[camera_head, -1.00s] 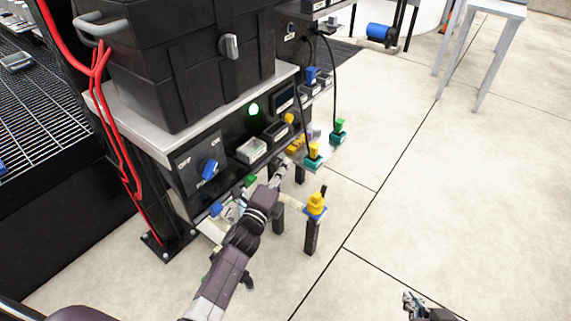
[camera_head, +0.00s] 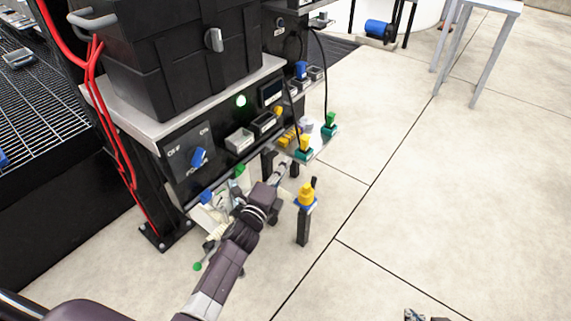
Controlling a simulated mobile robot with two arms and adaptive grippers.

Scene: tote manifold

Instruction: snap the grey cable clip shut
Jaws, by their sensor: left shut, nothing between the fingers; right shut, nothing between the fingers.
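I cannot clearly make out the grey cable clip among the small parts on the low ledge, and my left arm covers part of that area. My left gripper (camera_head: 283,169) is shut and small in view, near the low ledge in front of the black panel. Whether it touches anything there I cannot tell. My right gripper (camera_head: 413,314) shows only as a sliver at the bottom edge, over the floor and well away from the panel. It is shut and empty.
A black panel has a blue rotary switch (camera_head: 199,157) and a lit green lamp (camera_head: 240,101). A black case (camera_head: 165,75) sits above. Yellow and green plugs (camera_head: 304,145) with black cables stand right of my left gripper. A yellow-topped post (camera_head: 306,196) stands nearby.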

